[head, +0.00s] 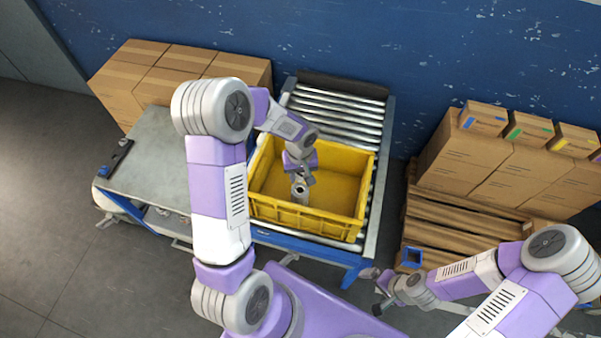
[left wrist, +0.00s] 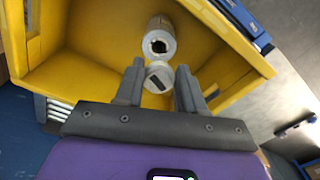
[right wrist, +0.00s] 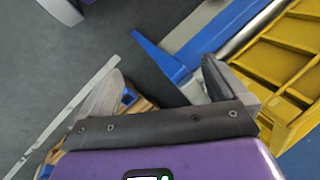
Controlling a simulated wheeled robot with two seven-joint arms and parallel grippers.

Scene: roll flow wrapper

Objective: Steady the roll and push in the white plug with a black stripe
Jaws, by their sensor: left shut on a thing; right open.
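The pale roll (head: 300,190) is inside the yellow crate (head: 262,205). In the left wrist view the roll (left wrist: 161,28) shows its dark core hole. The white plug with a black stripe (left wrist: 158,77) is between the fingers of my left gripper (left wrist: 158,88), which is shut on it. The plug sits just in front of the roll's open end; I cannot tell whether they touch. In the head view my left gripper (head: 301,174) is above the crate and partly hides the roll. My right gripper (head: 378,290) is open and empty, outside the crate at the lower right.
The crate stands on a roller conveyor (head: 335,110) with a blue frame. A grey table (head: 160,155) is at the left, with stacked cartons behind it. A wooden pallet (head: 440,235) with cartons and small boxes (head: 528,130) is at the right.

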